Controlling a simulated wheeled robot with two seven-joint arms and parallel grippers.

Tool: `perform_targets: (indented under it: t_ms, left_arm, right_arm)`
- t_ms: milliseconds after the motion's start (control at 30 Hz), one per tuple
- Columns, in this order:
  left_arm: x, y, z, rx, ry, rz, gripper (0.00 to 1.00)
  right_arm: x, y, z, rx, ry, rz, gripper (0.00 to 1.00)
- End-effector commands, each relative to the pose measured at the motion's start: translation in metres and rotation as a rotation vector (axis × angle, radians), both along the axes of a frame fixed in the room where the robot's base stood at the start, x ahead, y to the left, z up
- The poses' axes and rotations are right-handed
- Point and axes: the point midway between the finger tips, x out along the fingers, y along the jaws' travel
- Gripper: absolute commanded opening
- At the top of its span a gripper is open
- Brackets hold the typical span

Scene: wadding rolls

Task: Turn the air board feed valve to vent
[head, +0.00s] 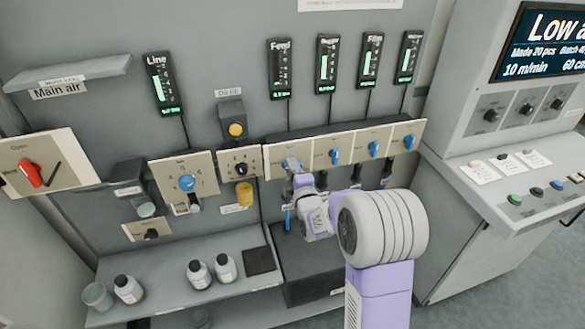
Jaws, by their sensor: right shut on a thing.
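The air board carries a row of blue valve handles on cream plates (320,140) below labelled gauges. The Feed gauge (280,69) is above the leftmost of these plates. The feed valve's blue handle (291,163) is at that plate, mostly covered by my right gripper (294,171). My right gripper is shut on this handle, its arm reaching in from the lower right. The handle's exact angle and the plate's markings are hidden or too small to read. My left gripper is not in view.
Other blue handles (334,156) sit close to the right. A blue regulator knob (187,183) and a red main air handle (31,173) are to the left. A shelf (170,275) below holds bottles (128,289). A control console (490,170) stands at right.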

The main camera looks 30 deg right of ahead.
Motion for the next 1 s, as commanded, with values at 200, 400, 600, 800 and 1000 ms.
perform_targets:
  t_ms: [200,400,600,800,1000]
  left_arm:
    - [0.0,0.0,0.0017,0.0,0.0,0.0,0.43]
    - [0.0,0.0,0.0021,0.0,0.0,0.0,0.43]
    - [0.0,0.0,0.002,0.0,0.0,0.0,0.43]
    - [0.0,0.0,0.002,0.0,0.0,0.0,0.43]
    - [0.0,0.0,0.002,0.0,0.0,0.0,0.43]
  right_arm:
    - [-0.0001,0.0002,-0.0004,-0.082,0.02,0.0,0.0]
    - [-0.0001,0.0002,-0.0009,-0.113,0.027,0.0,0.0]
    - [-0.0001,0.0001,-0.001,-0.119,0.029,0.0,0.0]
    - [-0.0001,0.0001,-0.0011,-0.119,0.028,0.001,0.0]
    - [0.0,0.0001,-0.0011,-0.118,0.028,0.0,0.45]
